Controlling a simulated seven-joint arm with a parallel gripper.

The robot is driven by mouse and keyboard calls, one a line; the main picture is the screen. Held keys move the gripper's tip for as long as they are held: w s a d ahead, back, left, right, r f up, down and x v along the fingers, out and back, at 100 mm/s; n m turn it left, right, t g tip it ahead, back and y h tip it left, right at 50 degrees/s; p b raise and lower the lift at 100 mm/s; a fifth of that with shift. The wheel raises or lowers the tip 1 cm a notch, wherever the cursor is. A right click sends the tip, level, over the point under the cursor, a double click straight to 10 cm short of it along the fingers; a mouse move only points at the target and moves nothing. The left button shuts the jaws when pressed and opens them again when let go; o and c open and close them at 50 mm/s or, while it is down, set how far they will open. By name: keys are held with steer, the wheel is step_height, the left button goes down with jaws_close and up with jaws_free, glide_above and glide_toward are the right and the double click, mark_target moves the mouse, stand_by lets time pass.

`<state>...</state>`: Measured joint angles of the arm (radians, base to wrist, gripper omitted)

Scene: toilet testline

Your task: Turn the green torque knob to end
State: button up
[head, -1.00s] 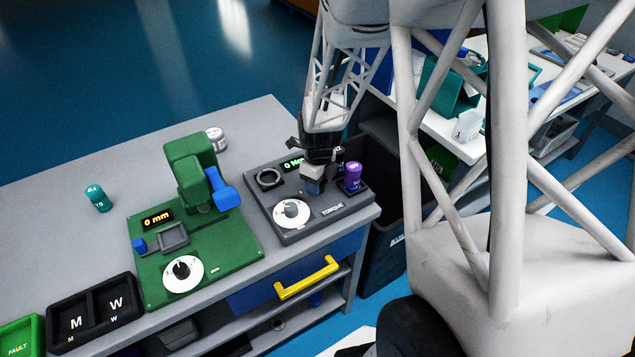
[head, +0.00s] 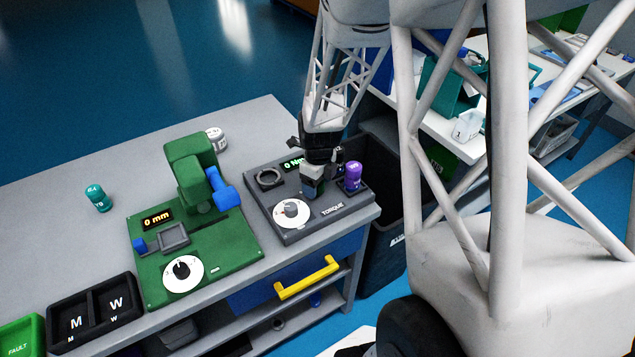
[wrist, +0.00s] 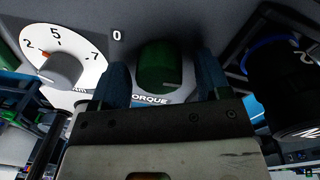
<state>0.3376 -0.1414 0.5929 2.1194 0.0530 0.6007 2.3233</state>
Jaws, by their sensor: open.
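The green torque knob (wrist: 163,62) shows in the wrist view on the dark torque station (head: 290,230), just behind the "TORQUE" lettering. My gripper (wrist: 163,80) is open, with one blue finger on each side of the knob. I cannot tell whether the fingers touch it. In the head view my gripper (head: 311,188) points down over the right part of the station and hides the knob. The station's display (head: 292,163) is partly covered by my gripper; a "0" shows.
A white-faced dial (head: 291,213) sits left of my gripper, its numbers visible in the wrist view. A purple cylinder (head: 353,176) stands close on the right. The green station (head: 195,255) with a blue lever is farther left.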

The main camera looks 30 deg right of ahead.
steer(key=shift+r, duration=0.15)
steer(key=shift+d+r, duration=0.15)
steer(key=shift+r, duration=3.65)
steer(key=shift+a+r+n, duration=0.2)
steer(key=shift+r+n, duration=0.05)
steer(key=shift+n, duration=0.05)
steer(key=s+a+r+n+t, duration=0.1)
steer(key=s+a+r+n, duration=0.7)
steer(key=n, duration=0.7)
steer(key=s+a+r+n+t, duration=0.1)
steer(key=s+a+r+n, duration=0.7)
steer(key=s+r+n, duration=0.3)
steer(key=n, duration=0.4)
steer(key=shift+s+t+h, duration=0.25)
steer(key=shift+t+h, duration=0.05)
steer(key=shift+t, duration=0.1)
steer(key=shift+c, duration=0.3)
